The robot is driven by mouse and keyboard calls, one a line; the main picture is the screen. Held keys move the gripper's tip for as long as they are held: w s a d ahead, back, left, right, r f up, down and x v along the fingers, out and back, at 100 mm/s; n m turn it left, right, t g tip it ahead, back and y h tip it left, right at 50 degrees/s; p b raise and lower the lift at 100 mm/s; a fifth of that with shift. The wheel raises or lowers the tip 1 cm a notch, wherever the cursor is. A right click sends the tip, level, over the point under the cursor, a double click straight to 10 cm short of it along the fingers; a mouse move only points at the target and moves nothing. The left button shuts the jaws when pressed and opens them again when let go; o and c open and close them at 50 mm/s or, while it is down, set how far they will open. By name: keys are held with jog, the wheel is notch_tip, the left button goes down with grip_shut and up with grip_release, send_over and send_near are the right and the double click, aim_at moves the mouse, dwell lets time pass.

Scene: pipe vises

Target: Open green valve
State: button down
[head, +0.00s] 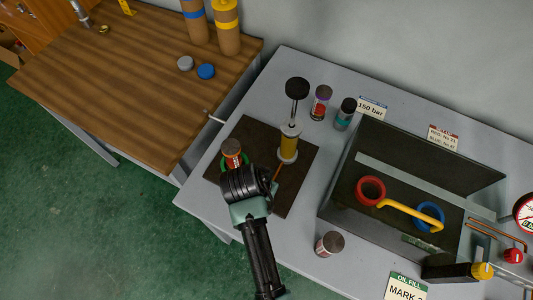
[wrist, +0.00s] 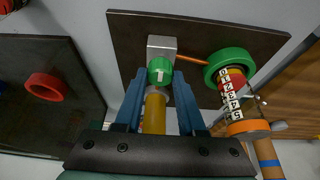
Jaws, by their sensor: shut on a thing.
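The green valve (wrist: 160,68) is a small round knob marked with a 1, in front of a grey metal block (wrist: 161,46) in the wrist view. My gripper (wrist: 159,84) has its two blue fingers on either side of the knob, shut on it. A yellow cylinder (wrist: 154,112) shows between the fingers below the knob. In the head view my gripper (head: 249,184) is over the dark plate (head: 298,186), beside the pump with the yellow cylinder (head: 288,146). The valve is hidden there behind my gripper and arm.
A can with numbered bands (wrist: 234,95) stands in a green ring (wrist: 229,66), close to my gripper. A copper pipe (wrist: 190,60) joins block and ring. An open dark tray (head: 340,207) holds a red ring (head: 370,190), a blue ring (head: 430,217) and a yellow handle (head: 405,209).

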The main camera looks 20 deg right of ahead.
jog(key=shift+r+n+p, duration=0.1)
jog(key=shift+n+p, duration=0.2)
jog(key=n+p, duration=0.2)
jog(key=shift+s+d+r+n+t+y, duration=0.1)
jog(key=shift+n+t+y, duration=0.2)
jog(key=shift+t+y, duration=0.1)
jog(key=n+p, duration=0.1)
jog(key=n, duration=0.1)
jog(key=n+y+p, duration=0.1)
jog(key=n, duration=0.1)
jog(key=shift+d+n+t+y, duration=0.15)
jog(key=shift+n+t+y, duration=0.15)
jog(key=shift+t, duration=0.1)
jog(key=n+y, duration=0.1)
jog(key=n, duration=0.3)
jog(key=shift+d+y+p, duration=0.1)
jog(key=shift+y+p, duration=0.2)
jog(key=shift+y, duration=0.1)
jog(key=n+y, duration=0.1)
jog(key=n, duration=0.3)
jog(key=shift+d+n+b, duration=0.1)
jog(key=shift+n+b, duration=0.2)
jog(key=shift+b, duration=0.1)
jog(key=shift+g+y, duration=0.3)
jog(key=c, duration=0.5)
grip_release()
